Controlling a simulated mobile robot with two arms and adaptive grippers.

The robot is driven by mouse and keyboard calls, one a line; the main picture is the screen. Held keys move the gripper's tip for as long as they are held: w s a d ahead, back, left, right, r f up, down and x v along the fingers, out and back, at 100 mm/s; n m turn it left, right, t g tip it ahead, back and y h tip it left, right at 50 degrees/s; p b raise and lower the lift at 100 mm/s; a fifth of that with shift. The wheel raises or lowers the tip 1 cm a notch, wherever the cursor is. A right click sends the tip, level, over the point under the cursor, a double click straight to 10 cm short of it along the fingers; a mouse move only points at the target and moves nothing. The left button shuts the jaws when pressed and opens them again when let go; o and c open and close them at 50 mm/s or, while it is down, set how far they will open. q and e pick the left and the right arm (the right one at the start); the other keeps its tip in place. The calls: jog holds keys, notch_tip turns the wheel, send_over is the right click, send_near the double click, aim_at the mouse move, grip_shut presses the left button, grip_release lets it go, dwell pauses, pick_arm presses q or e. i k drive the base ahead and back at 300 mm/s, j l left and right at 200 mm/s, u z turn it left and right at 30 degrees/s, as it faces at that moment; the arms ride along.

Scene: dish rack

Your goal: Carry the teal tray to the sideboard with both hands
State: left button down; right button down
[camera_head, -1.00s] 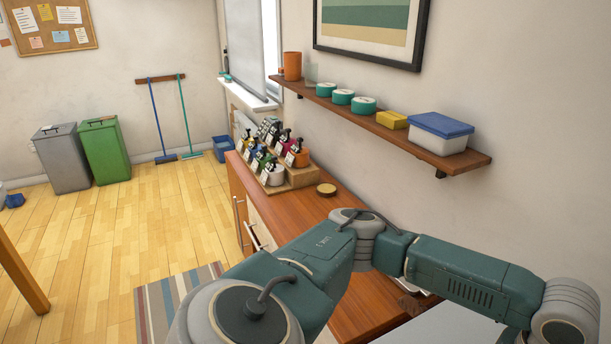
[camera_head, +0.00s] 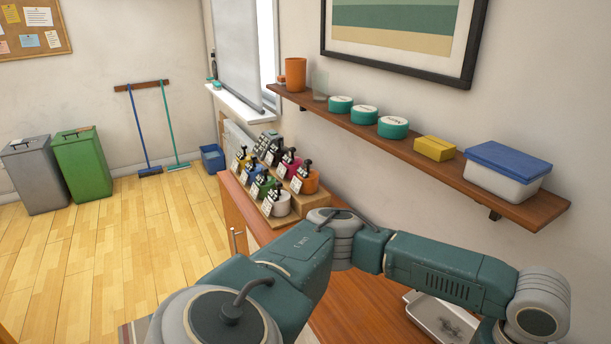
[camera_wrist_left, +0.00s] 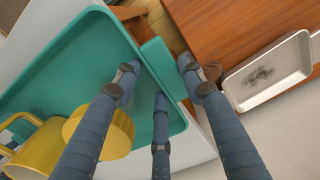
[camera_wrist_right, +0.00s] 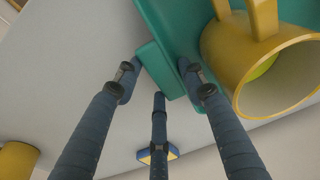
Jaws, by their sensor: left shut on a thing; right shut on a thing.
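The teal tray (camera_wrist_left: 75,65) shows in the left wrist view, and part of it shows in the right wrist view (camera_wrist_right: 185,20). My left gripper (camera_wrist_left: 157,68) is shut on one raised teal handle, with fingers on both sides of it. My right gripper (camera_wrist_right: 160,68) is shut on another teal handle. A yellow mug (camera_wrist_right: 222,55) is on the tray beside the right gripper. A yellow mug (camera_wrist_left: 38,145) and a yellow round piece (camera_wrist_left: 120,125) show at the left gripper. The sideboard (camera_head: 350,295) has a brown wooden top. The head view does not show the tray or grippers.
A white tray with dark marks (camera_head: 428,312) lies on the sideboard, near the left gripper. A stepped stand of several small pots (camera_head: 283,200) stands at its far end. A wall shelf (camera_head: 400,148) hangs above. A pale surface (camera_wrist_right: 90,50) lies below the right gripper.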

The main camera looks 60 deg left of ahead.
aim_at(341, 283)
jog(key=j, duration=1.45)
jog(key=j+u, duration=0.1)
jog(key=j, duration=1.35)
jog(key=i, duration=0.05)
